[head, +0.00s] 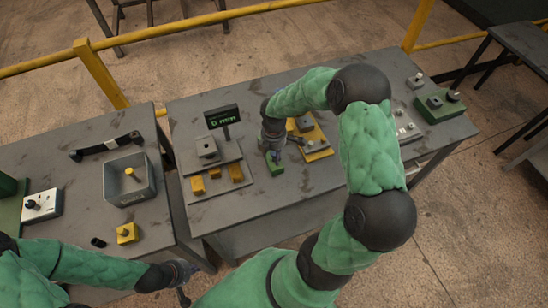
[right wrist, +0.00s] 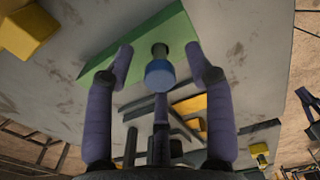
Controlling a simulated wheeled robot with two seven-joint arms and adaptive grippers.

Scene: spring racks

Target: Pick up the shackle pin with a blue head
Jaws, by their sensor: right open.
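The shackle pin with a blue head (right wrist: 160,74) shows in the right wrist view, its grey metal part beside a green block (right wrist: 135,48). My right gripper (right wrist: 158,62) is open, with one finger on each side of the pin and visible gaps between. In the head view my right gripper (head: 272,142) is right above the small green block (head: 275,165), and the pin is too small or hidden to make out there. My left gripper (head: 184,278) is low at the left, away from the pin; its jaws are not clear.
A yellow rack (head: 318,156) stands close to the right of my right gripper. A grey stand with yellow blocks (head: 197,185) and a small display (head: 222,116) are to its left. A grey bin (head: 118,198) and a yellow block (head: 127,233) are on the left table.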

